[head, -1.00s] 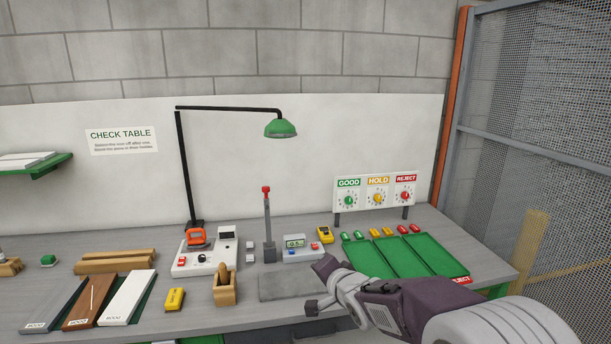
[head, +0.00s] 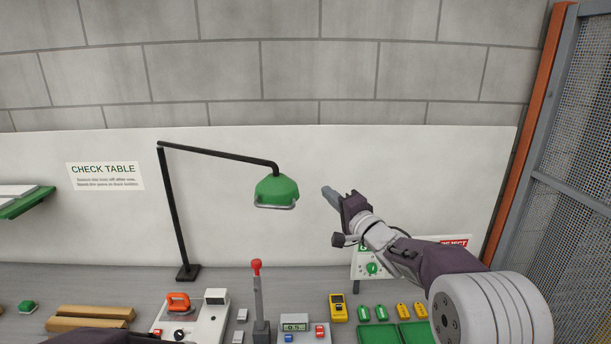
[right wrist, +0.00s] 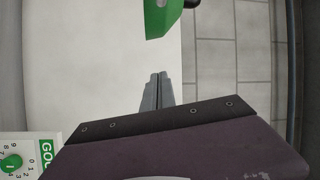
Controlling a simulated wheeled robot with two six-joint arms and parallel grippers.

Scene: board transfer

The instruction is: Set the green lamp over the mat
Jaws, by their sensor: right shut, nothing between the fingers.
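The green lamp shade (head: 276,190) hangs from a black arm on a post (head: 172,215) that stands at the back left of the table. A thin grey bar runs along the shade's lower front edge. My right gripper (head: 328,194) is shut and empty, raised just right of the shade, with a gap in the picture between them. In the right wrist view the shut fingers (right wrist: 157,92) point toward the green shade (right wrist: 161,15) at the top edge. The mat is not in either view now. My left gripper is not in view.
A red-topped upright lever (head: 257,292), a small grey meter box (head: 296,326) and a yellow meter (head: 338,307) stand below the lamp. The sorting sign (head: 370,270) is partly behind my right arm. The wall space around the shade is clear.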

